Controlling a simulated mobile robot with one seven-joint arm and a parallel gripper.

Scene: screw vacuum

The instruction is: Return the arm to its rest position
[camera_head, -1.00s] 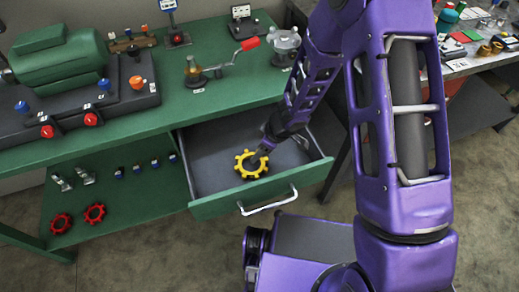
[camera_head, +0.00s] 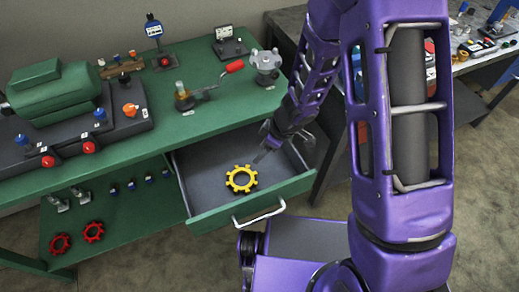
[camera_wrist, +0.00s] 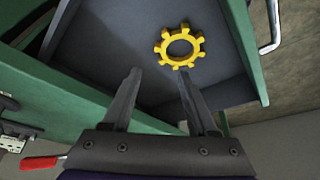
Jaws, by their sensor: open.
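My gripper (camera_head: 267,150) is over the open drawer (camera_head: 213,221) of the green bench, at the drawer's right side. In the wrist view my gripper (camera_wrist: 160,75) has its two fingers spread apart with nothing between them. A yellow gear-shaped ring (camera_head: 241,179) lies on the grey drawer floor. It also shows in the wrist view (camera_wrist: 161,47), just beyond the fingertips and apart from them. My purple arm comes down from the top of the head view.
The green bench top (camera_head: 215,125) carries a green motor (camera_head: 60,95), a lever with a red handle (camera_head: 232,67) and a grey valve (camera_head: 266,64). Red rings (camera_head: 93,232) lie on the lower shelf. A second table (camera_head: 470,62) stands at the right.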

